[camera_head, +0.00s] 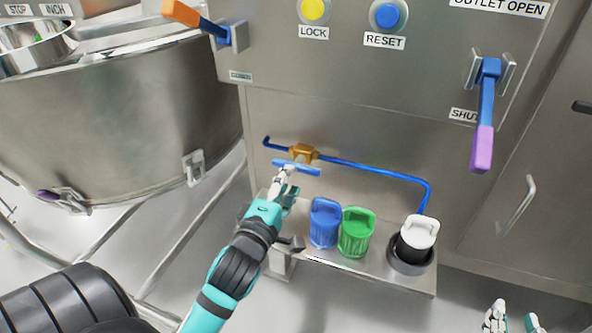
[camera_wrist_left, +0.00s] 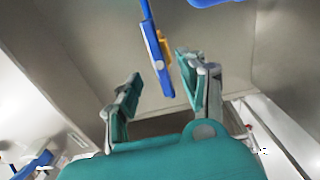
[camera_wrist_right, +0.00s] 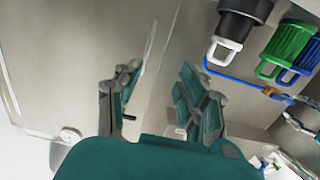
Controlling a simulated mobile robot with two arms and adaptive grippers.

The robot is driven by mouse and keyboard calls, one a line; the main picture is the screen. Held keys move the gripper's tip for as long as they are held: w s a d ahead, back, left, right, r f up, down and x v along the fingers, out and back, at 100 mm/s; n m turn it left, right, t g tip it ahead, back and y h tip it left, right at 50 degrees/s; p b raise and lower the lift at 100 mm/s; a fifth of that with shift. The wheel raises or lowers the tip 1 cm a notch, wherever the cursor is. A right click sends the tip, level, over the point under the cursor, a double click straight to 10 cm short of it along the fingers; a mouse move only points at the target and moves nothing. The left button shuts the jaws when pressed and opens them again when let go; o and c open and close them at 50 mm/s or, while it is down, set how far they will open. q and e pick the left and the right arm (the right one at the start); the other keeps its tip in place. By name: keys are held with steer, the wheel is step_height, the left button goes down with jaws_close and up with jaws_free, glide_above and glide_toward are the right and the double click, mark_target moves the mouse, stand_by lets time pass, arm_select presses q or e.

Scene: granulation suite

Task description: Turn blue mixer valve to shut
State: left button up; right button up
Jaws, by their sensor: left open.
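The blue mixer valve (camera_head: 297,168) has a flat blue handle in front of a brass body (camera_head: 303,152) on a thin blue pipe. In the head view the handle lies nearly level, tilted slightly down to the right. My left gripper (camera_head: 286,183) is just below the handle, fingers apart. In the left wrist view the handle (camera_wrist_left: 163,73) shows between and beyond the open fingers; I cannot tell whether they touch it. My right gripper (camera_head: 510,318) is open and empty at the lower right, away from the valve.
A shelf (camera_head: 345,272) below the valve bears a blue container (camera_head: 325,225), a green container (camera_head: 357,233) and a black one with a white top (camera_head: 420,232). A blue lever with a purple end (camera_head: 485,115) hangs at the upper right by a SHUT label. A steel bowl (camera_head: 110,130) stands left.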

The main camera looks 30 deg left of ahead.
mark_target(296, 165)
arm_select(q)
steer(key=x, duration=0.5)
steer(key=shift+w, duration=0.35)
arm_select(e)
steer(key=r, duration=0.1)
steer(key=r+t, duration=0.1)
steer(key=shift+w+a+r+t+y, duration=0.1)
steer(key=shift+a+r+t+y, duration=0.1)
steer(key=shift+r+t+y, duration=0.15)
arm_select(q)
jaws_close()
